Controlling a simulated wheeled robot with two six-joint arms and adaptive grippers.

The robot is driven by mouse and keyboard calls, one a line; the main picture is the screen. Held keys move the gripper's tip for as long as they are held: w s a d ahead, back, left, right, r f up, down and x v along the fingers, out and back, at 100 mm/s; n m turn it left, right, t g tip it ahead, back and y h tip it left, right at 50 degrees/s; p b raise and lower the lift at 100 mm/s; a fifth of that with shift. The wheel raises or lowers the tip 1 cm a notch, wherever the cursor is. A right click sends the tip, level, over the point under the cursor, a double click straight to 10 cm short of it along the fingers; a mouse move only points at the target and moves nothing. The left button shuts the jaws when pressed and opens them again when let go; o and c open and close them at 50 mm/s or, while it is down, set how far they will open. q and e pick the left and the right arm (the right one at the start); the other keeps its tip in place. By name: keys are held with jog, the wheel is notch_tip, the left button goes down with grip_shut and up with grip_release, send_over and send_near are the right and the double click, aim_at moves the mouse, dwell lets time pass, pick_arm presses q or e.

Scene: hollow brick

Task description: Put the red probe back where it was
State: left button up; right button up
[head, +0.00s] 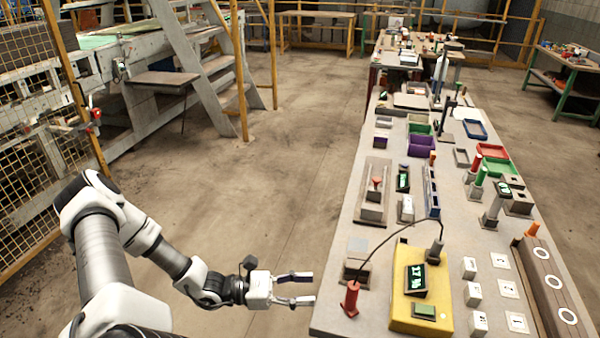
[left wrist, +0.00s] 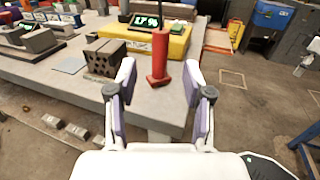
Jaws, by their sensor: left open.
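The red probe (head: 350,299) stands upright on the table near its left edge, on a wider red foot. A dark cable arcs from its top over towards the yellow meter (head: 405,318). The meter has a lit green display (head: 416,277), and a grey probe (head: 435,252) stands at its far right corner. My left gripper (head: 312,287) is open and empty, just left of the red probe and pointing at it. In the left wrist view the red probe (left wrist: 160,55) shows upright beyond and between the open fingers, apart from them. My right gripper is not in view.
A brown hollow brick (left wrist: 104,60) sits beside the probe, with a grey plate (left wrist: 70,65) nearby. White numbered blocks (head: 473,294) stand right of the meter. Trays, blocks and other probes crowd the table further back. The floor left of the table is clear.

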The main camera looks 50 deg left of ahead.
pick_arm(q)
jog(key=s+d+f+m+g+y, duration=0.5)
jog(key=s+f+m+g, duration=0.1)
jog(key=m, duration=0.7)
jog(key=s+d+f+m+g+y, duration=0.6)
jog(key=f+m, duration=0.3)
jog(key=m, duration=0.5)
jog(key=shift+s+d+f+m+g, duration=0.15)
jog(key=shift+m+g, duration=0.15)
jog(key=shift+g, duration=0.6)
